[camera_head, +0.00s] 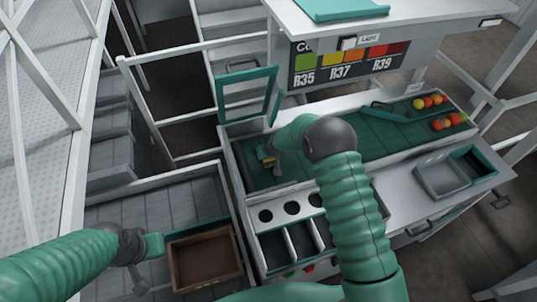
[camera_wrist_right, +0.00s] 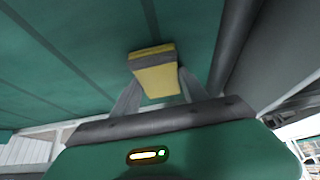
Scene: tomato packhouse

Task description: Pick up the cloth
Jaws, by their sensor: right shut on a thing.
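The cloth (camera_wrist_right: 155,72) is a small folded yellow and grey pad in the right wrist view. My right gripper (camera_wrist_right: 153,88) is shut on it, with a grey finger on each side. My right gripper (camera_head: 270,161) is there, partly covered by my arm. Whether the cloth touches the belt is hard to tell. My left gripper (camera_head: 139,281) is at the lower left, beside a brown crate; its finger gap is unclear.
Several tomatoes (camera_head: 441,124) lie at the belt's right end. A teal frame (camera_head: 247,97) stands at its left end. The brown crate (camera_head: 207,280) sits lower left. A grey bin (camera_head: 442,174) is on the right counter. A graded colour sign (camera_head: 345,64) hangs behind the belt.

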